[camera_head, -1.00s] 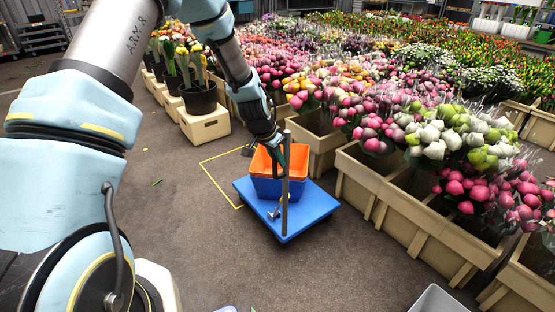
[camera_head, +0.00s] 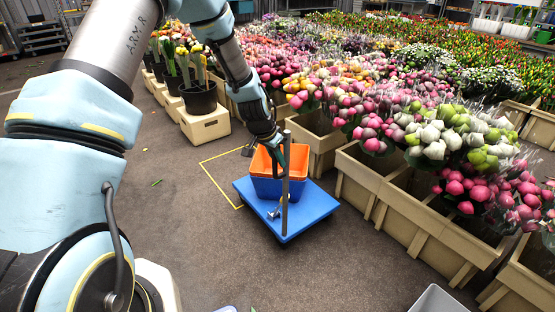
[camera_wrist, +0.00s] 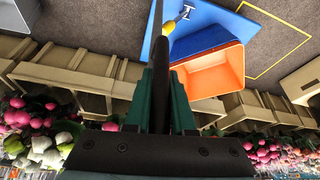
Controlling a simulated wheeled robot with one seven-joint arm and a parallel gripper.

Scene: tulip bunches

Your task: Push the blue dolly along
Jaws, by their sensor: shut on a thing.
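The blue dolly (camera_head: 298,228) is a flat platform on the grey floor, right of the yellow floor outline, with an upright dark handle post (camera_head: 285,190) at its near side. A bin (camera_head: 268,188), blue outside and orange inside, stands on it. In the head view my gripper (camera_head: 284,140) is at the top of the post. In the wrist view the green fingers (camera_wrist: 163,100) are closed around the post, which runs up past the blue platform (camera_wrist: 205,14). The fingertips are partly hidden in the head view.
A yellow outline (camera_head: 218,183) marks the floor left of the dolly. Cream crates (camera_head: 410,215) of flowers line the right side. Potted flowers on cream crates (camera_head: 204,125) stand behind at left. A grey bin (camera_head: 437,300) is at the bottom right. Floor in front is clear.

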